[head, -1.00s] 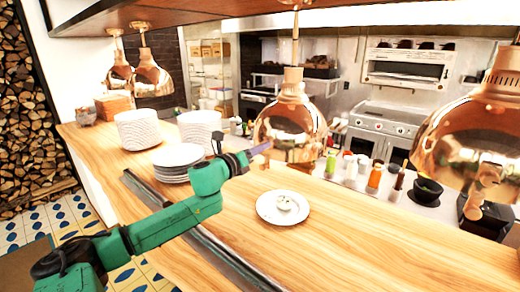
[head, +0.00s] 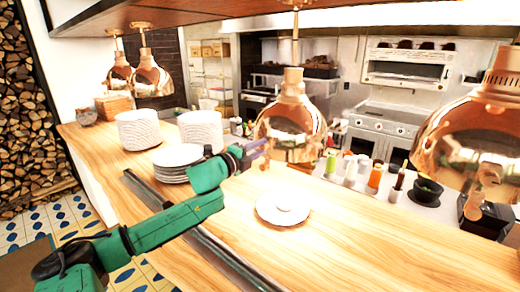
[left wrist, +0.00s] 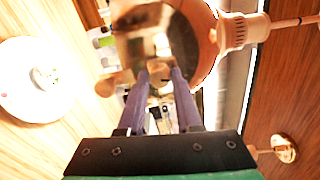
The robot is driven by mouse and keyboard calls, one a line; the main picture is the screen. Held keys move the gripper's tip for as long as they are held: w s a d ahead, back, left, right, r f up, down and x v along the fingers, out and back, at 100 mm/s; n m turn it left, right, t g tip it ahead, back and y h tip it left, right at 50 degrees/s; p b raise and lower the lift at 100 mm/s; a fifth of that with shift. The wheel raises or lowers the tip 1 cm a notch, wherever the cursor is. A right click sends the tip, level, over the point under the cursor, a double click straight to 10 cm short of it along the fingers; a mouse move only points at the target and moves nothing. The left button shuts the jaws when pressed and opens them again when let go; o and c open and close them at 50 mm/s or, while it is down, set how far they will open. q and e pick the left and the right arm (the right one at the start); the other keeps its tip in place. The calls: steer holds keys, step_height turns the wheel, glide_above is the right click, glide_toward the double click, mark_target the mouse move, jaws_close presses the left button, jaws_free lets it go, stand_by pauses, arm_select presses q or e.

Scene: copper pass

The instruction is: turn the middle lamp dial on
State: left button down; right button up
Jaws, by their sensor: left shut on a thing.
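The middle copper lamp (head: 290,122) hangs above the wooden counter and also shows in the left wrist view (left wrist: 232,33). My left gripper (head: 263,148) reaches its left side from the left. In the left wrist view its two purple fingers are shut on a small copper dial (left wrist: 159,78) on the lamp's side. The fingers partly hide the dial, so its exact angle is hard to read. A white plate (head: 265,216) with a small item on it sits below the lamp and looks brightly lit. My right gripper is not in view.
Another copper lamp (head: 468,135) hangs at the right, and more lamps (head: 152,78) hang at the far left. Stacked plates (head: 138,130) stand on the counter (head: 350,245). Bottles (head: 374,179) line its far side. The counter's right front is clear.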

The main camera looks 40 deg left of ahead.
arm_select(q)
steer(key=shift+f+n, duration=0.15)
steer(key=shift+n, duration=1.35)
steer(key=c, duration=0.6)
jaws_free()
steer(key=shift+a, duration=0.1)
steer(key=shift+s, duration=0.15)
steer(key=shift+s+f, duration=0.1)
steer(key=shift+s, duration=0.4)
steer(key=s, duration=1.3)
steer(key=shift+s+r, duration=0.35)
steer(key=shift+r, duration=0.05)
